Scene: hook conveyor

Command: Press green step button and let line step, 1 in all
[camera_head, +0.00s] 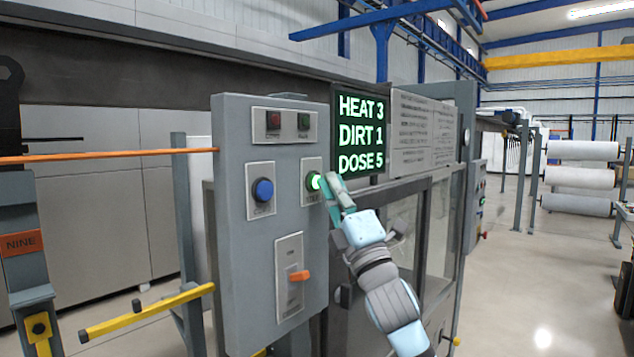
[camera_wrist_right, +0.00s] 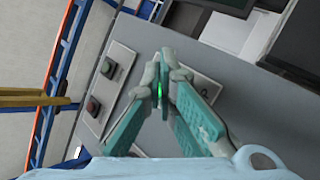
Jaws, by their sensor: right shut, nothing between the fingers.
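The green step button (camera_head: 314,181) glows on the right side of the grey control panel (camera_head: 232,130). My right gripper (camera_head: 330,184) is shut and empty, with its fingertips at the button's right side. In the right wrist view the fingertips (camera_wrist_right: 160,90) meet in front of the button, and only a thin green glow (camera_wrist_right: 160,92) shows between them. I cannot tell whether they touch it. A screen (camera_head: 360,132) above reads HEAT 3, DIRT 1, DOSE 5. My left gripper is not in view.
The panel also carries a blue button (camera_head: 263,190), an orange lever (camera_head: 299,276), and red (camera_head: 273,120) and green (camera_head: 304,121) buttons at the top. A glazed cabinet (camera_head: 408,220) stands behind my right arm. A yellow bar (camera_head: 150,312) juts out at the lower left.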

